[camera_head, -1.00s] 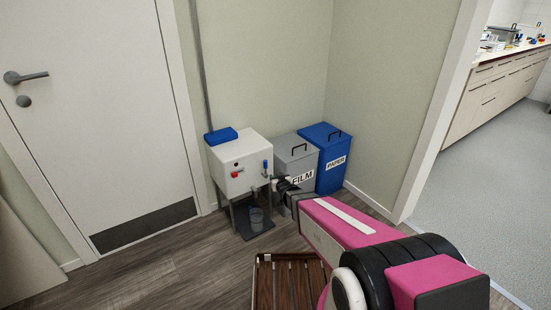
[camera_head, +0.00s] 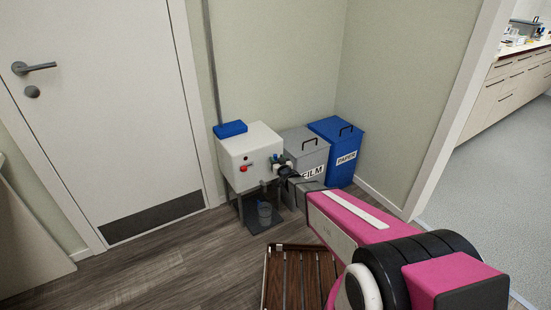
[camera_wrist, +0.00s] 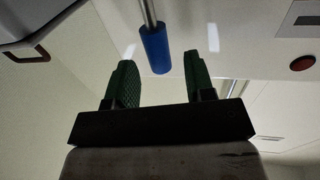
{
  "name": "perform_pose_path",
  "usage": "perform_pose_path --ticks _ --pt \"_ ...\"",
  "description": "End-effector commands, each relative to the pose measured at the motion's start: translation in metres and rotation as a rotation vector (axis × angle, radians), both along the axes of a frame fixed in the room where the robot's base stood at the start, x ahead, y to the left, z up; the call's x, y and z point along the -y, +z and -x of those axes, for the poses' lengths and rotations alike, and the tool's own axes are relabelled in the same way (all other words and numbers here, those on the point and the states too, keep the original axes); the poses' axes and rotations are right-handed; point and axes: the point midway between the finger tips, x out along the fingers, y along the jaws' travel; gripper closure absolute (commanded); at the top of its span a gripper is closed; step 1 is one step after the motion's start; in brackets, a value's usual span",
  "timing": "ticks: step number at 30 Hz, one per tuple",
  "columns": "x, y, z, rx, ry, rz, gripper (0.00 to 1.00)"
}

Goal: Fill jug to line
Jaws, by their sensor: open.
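The jug (camera_head: 264,214) is a small, bluish, see-through vessel. It stands upright on the dark low base under the white dispenser box (camera_head: 248,150). Its line and any liquid are too small to make out. A short grey spout (camera_head: 263,187) hangs from the box above the jug. My gripper (camera_head: 281,170) is at the right part of the box front. In the wrist view, the blue tap handle (camera_wrist: 155,48) on a metal rod lies between my two open green-padded fingers, with visible gaps on both sides. The jug is not in the wrist view.
A red button (camera_head: 243,168) is on the box front and also shows in the wrist view (camera_wrist: 302,63). A grey FILM bin (camera_head: 305,150) and a blue PAPER bin (camera_head: 341,170) stand close on the right. A slatted wooden piece (camera_head: 300,282) is in front. Floor at left is clear.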

Motion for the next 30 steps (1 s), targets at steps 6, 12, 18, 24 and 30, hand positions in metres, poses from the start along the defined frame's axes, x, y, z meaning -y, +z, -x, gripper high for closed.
perform_pose_path --ticks 6,12,18,24,30 --pt "-0.01 -0.001 -0.024 0.0 0.0 0.0 0.51" --pt "-0.01 0.0 -0.025 0.0 0.0 0.0 0.51" --pt "-0.01 0.0 -0.025 0.0 -0.001 0.0 0.87" --pt "-0.01 0.0 -0.026 -0.003 0.0 -0.005 1.0" --pt "-0.002 -0.001 -0.031 -0.058 -0.002 -0.084 1.0"
